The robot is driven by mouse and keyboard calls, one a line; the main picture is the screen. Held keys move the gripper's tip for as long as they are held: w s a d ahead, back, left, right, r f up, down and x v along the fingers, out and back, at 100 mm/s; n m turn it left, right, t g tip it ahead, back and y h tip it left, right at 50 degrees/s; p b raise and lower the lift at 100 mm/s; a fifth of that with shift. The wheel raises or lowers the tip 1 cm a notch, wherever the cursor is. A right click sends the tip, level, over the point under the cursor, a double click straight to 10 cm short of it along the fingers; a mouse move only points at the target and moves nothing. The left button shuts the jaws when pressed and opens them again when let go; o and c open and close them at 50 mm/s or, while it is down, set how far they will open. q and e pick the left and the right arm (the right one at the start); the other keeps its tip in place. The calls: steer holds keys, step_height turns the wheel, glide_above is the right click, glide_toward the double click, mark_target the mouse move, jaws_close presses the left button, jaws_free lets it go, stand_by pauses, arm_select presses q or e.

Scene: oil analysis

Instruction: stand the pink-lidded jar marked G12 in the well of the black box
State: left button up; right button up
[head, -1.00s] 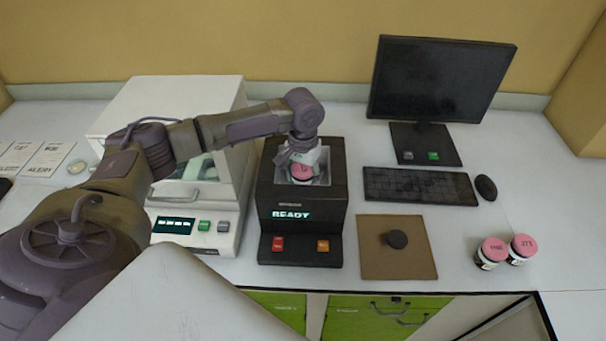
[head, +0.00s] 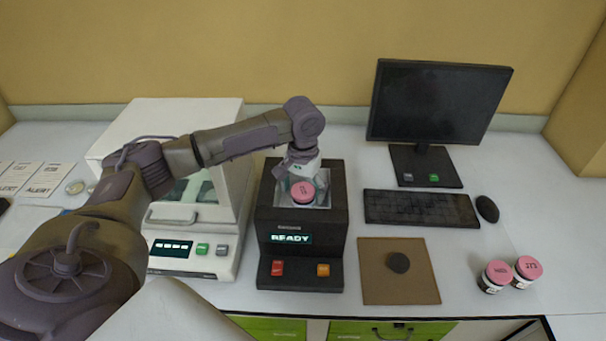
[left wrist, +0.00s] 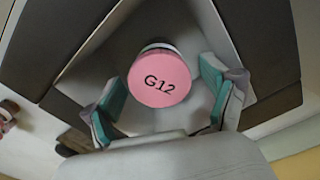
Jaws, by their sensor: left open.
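The jar marked G12 (left wrist: 160,78), with its pink lid, stands in the well of the black box (head: 265,228). In the head view its lid (head: 303,192) shows inside the light-lined well. The marking reads clearly in the left wrist view. My left gripper (head: 298,178) is at the well, just behind the jar. In the left wrist view its teal-padded fingers (left wrist: 160,98) are spread either side of the jar, with gaps to it. The jar's lower body is mostly hidden by its lid. My right gripper is not in view.
The box's display reads READY, above a red button (head: 277,268) and an orange button (head: 323,270). Two other pink-lidded jars (head: 497,272) (head: 527,267) stand at the right. A brown mat (head: 420,282) bears a dark disc (head: 398,262). A white machine (head: 190,255) stands left of the box.

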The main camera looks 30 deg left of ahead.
mark_target(303, 190)
arm_select(q)
step_height(303, 190, up, 9)
steer(key=shift+f+b, duration=0.1)
steer(key=shift+b, duration=0.75)
